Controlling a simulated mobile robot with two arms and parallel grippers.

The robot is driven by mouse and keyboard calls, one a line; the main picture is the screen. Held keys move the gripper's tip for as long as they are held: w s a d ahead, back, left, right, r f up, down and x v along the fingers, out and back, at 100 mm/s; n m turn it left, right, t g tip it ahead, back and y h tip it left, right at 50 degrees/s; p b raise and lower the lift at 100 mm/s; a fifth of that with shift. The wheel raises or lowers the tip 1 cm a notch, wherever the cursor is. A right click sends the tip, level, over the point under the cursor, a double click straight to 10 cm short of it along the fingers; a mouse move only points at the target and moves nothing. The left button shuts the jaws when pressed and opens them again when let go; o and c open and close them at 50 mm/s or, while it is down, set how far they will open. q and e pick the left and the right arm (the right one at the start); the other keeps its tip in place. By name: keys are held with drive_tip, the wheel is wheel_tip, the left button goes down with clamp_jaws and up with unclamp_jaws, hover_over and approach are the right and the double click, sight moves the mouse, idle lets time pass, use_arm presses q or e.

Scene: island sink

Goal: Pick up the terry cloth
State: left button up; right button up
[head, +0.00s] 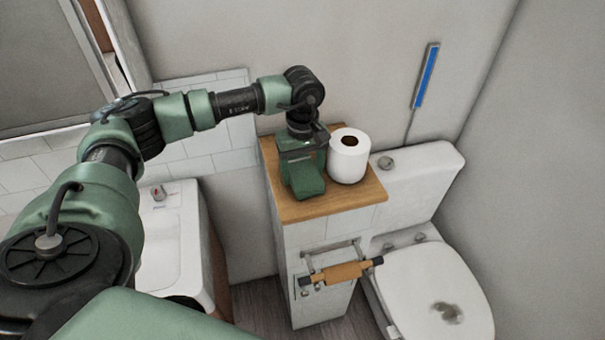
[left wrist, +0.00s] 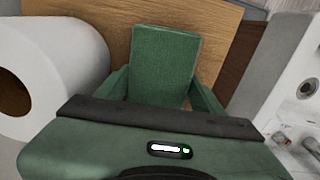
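I cannot make out a terry cloth in either view. My left gripper (head: 306,184) points down over the wooden top (head: 293,208) of the low tiled ledge, just left of a white paper roll (head: 348,157). In the left wrist view the green fingers of my left gripper (left wrist: 164,68) are over the wooden surface (left wrist: 215,22), with the paper roll (left wrist: 50,65) close on the left. The fingers hide the surface beneath them. I cannot tell whether they are apart or hold anything. My right gripper is in neither view.
A toilet (head: 425,290) stands right of the ledge, its cistern (head: 425,175) against the wall. A bar holder with a tan middle (head: 343,272) sticks out from the ledge's front. A white sink (head: 172,250) is on the left. The front right part of the wooden top is bare.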

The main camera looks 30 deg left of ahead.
sight(303, 170)
use_arm(q)
drive_tip(key=c, duration=0.4)
drive_tip(key=shift+c, duration=0.2)
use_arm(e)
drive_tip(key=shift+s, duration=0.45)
use_arm(q)
drive_tip(key=shift+r, duration=0.15)
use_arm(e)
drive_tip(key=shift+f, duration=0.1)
